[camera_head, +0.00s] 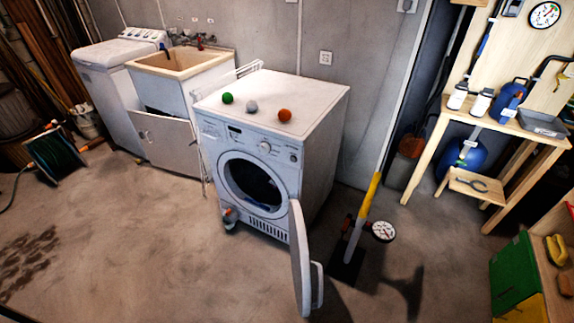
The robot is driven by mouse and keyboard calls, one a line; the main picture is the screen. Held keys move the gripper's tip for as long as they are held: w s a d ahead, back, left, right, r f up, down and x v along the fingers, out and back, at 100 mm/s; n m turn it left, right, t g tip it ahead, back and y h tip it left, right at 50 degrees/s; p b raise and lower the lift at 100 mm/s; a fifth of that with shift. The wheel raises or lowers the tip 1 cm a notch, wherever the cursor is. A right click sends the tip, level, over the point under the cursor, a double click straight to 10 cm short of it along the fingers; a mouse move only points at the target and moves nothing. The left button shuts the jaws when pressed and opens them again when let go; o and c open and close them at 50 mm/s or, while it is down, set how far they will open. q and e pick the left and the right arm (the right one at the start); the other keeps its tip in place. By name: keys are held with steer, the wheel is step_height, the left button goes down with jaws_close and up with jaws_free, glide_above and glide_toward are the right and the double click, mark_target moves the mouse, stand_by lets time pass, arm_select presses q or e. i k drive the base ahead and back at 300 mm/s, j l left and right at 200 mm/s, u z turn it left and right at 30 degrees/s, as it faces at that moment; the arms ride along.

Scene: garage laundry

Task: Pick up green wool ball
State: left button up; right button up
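A small green wool ball (227,98) sits on the top of the white front-loading washing machine (315,98), near its front left corner. A grey-white ball (251,106) and an orange ball (285,115) lie to its right along the same front edge, apart from each other. Neither of my grippers shows in the head view, so I cannot see their state.
The machine's round door (300,260) hangs open, swung out to the right. A yellow-handled pump with a gauge (384,231) stands right of it. A utility sink (180,63) is behind left. A wooden workbench (470,118) stands right. The floor (140,240) in front left is clear.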

mark_target(227, 98)
steer(key=z, duration=0.35)
steer(key=i+j+z, duration=0.2)
steer(key=j+z, duration=0.2)
steer(key=i+j+z, duration=0.1)
steer(key=j+z, duration=0.3)
steer(key=j, duration=0.15)
steer(key=j+z, duration=0.45)
steer(key=i+j, duration=0.05)
